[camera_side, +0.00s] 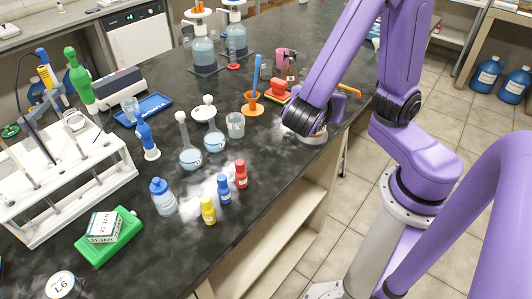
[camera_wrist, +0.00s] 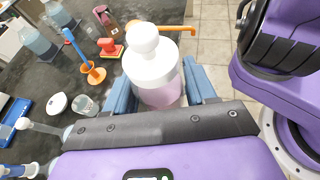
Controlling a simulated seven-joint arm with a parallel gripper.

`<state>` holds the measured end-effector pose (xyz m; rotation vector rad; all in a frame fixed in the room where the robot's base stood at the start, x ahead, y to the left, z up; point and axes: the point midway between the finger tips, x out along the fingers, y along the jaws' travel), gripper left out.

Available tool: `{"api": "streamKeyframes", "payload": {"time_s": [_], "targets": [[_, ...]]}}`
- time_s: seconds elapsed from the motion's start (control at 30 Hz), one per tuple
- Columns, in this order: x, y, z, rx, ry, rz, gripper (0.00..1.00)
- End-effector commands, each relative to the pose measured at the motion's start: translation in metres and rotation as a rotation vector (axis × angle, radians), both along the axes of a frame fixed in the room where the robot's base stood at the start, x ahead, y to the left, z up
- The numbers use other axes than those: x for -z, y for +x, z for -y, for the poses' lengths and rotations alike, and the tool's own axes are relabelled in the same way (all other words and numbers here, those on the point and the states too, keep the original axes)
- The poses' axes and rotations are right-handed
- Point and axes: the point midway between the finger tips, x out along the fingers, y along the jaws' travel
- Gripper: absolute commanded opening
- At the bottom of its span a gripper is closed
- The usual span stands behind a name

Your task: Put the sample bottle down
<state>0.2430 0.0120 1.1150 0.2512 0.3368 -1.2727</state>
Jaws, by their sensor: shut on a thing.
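The sample bottle (camera_wrist: 160,95) has a rounded white cap and a clear body with pale pinkish liquid. In the wrist view it stands between the two blue fingers of my gripper (camera_wrist: 162,88), which are shut on its sides. Its lower part is hidden by my gripper's housing, so I cannot tell whether its base touches the bench. In the side view my purple wrist is low over the right edge of the dark bench (camera_side: 262,175) and hides the fingers and most of the bottle.
A beaker (camera_side: 235,125) and flasks (camera_side: 190,155) are to the left. An orange bar (camera_wrist: 172,28) lies beyond the bottle. The floor drops away at right.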

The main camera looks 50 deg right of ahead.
Motion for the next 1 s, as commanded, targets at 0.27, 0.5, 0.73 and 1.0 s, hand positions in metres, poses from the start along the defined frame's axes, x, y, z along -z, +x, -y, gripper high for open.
{"api": "streamKeyframes", "payload": {"time_s": [0.27, 0.5, 0.73, 1.0], "targets": [[-0.019, 0.012, 0.009, -0.359, 0.003, 0.003, 0.18], [-0.030, 0.019, 0.009, -0.540, 0.003, 0.002, 0.18], [-0.018, 0.021, 0.008, -0.587, -0.006, 0.000, 0.18], [0.014, 0.021, 0.008, -0.585, -0.007, -0.002, 0.18]]}}
